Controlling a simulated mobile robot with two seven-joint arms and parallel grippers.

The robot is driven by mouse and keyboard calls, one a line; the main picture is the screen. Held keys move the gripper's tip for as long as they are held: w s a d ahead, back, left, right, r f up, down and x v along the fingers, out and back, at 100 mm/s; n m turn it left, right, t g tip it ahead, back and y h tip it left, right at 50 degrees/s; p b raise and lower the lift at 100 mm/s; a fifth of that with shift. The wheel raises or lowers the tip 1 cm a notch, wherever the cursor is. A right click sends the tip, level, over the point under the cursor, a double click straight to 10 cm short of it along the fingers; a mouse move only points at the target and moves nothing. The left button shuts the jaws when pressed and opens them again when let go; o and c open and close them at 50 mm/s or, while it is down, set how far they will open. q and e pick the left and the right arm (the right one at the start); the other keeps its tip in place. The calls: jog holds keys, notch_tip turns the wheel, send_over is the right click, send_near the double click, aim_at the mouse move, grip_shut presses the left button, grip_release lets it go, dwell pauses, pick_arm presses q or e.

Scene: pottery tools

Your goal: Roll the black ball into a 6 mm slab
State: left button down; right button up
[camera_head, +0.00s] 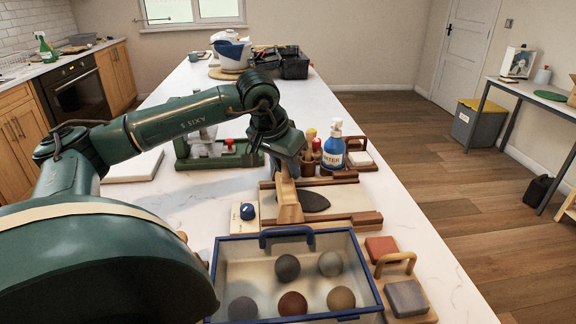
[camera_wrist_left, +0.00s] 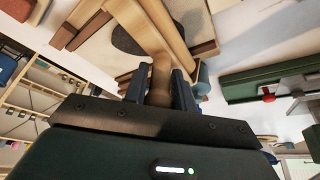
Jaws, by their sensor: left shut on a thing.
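The black clay (camera_head: 314,202) is a flattened, dark oval lying on the pale board (camera_head: 345,198) between wooden strips. It also shows in the left wrist view (camera_wrist_left: 127,38), partly hidden by the wooden rolling pin. My left gripper (camera_head: 286,178) is above the left part of the board, shut on a handle of the rolling pin (camera_head: 288,208). The clay's thickness cannot be read. My right gripper is not in view.
A clear bin with a blue rim (camera_head: 366,272) holds several clay balls in front of the board. A blue knob (camera_head: 247,211) on a pale block is left of the board. A blue spray bottle (camera_head: 334,147) and green rack (camera_head: 243,158) stand behind. Blocks sit at right.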

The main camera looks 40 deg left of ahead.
pick_arm(q)
jog(key=shift+s+a+f, duration=0.1)
jog(key=shift+s+f, duration=0.15)
jog(key=shift+f, duration=0.05)
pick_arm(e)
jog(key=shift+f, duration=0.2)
pick_arm(q)
jog(key=shift+w+d+r+p, duration=0.2)
jog(key=shift+w+d+p, duration=0.35)
jog(key=shift+p, duration=0.1)
jog(key=shift+w+f, duration=0.15)
jog(key=shift+w, duration=0.05)
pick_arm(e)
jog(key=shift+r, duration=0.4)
